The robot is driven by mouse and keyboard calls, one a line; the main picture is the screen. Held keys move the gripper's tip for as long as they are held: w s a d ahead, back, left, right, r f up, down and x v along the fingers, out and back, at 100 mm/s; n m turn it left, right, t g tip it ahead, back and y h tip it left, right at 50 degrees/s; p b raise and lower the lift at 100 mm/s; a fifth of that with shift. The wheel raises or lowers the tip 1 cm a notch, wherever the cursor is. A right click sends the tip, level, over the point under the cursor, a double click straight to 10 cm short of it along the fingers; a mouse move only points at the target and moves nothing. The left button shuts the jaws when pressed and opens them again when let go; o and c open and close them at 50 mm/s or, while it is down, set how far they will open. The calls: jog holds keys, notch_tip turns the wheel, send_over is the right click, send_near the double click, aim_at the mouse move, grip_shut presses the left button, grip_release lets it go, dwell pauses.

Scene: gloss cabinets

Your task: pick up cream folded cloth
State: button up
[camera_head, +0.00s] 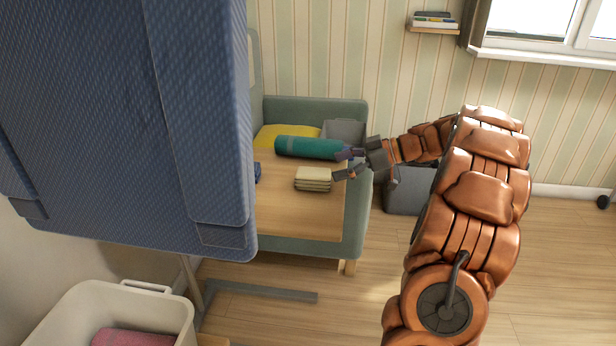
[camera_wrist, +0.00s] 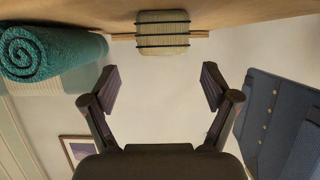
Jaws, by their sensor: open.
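The cream folded cloth (camera_head: 313,178) lies as a small flat stack on a wooden board on the green sofa. It also shows at the top middle of the wrist view (camera_wrist: 163,35), with dark bands across it. My gripper (camera_head: 342,165) is at the right side of the cloth, a short way from it, coming from the right. In the wrist view my gripper (camera_wrist: 162,92) has its two fingers wide apart with nothing between them. The cloth lies beyond the fingertips, roughly centred between them.
A rolled teal mat (camera_head: 308,147) lies just behind the cloth, near my gripper. A large blue padded panel (camera_head: 130,110) fills the left. A cream basket (camera_head: 130,305) stands front left. The wooden board (camera_head: 290,215) is clear in front.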

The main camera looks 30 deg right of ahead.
aim_at(317, 172)
jog(key=shift+b+x, duration=0.4)
jog(key=shift+x, duration=3.25)
jog(key=shift+s+a, duration=0.15)
jog(key=shift+s, duration=0.05)
jog(key=shift+c, duration=0.2)
jog(key=c, duration=1.1)
